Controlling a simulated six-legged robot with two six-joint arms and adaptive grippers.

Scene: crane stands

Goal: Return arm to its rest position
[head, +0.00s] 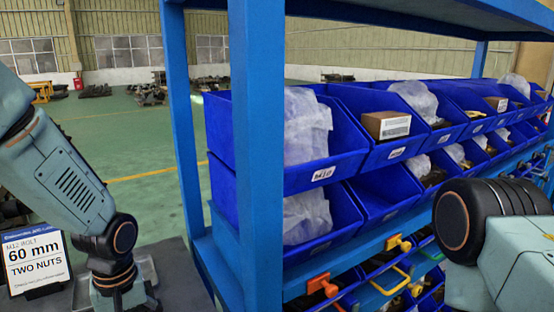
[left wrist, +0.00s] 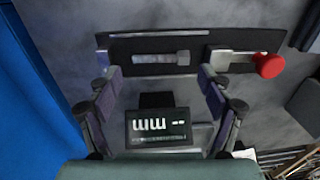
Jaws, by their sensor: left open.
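My left arm (head: 75,190) comes in from the left in the head view and reaches down. Its left gripper (head: 125,292) is at the bottom edge, over a grey work surface, partly cut off. In the left wrist view the left gripper (left wrist: 160,85) is open, with its fingers apart and nothing held between them. Beyond and between the fingers are a black holder with a grey bolt-like piece (left wrist: 160,58) and a small display (left wrist: 158,127) reading "mm". My right arm (head: 500,240) shows at the lower right; its gripper is out of view.
A blue rack (head: 258,150) with blue bins (head: 350,130) of bagged parts stands ahead and right; its post is close to my left arm. A sign (head: 38,262) reads "M12 bolt 60 mm two nuts". A red knob (left wrist: 268,66) sits right of the holder. Open floor (head: 140,160) lies behind.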

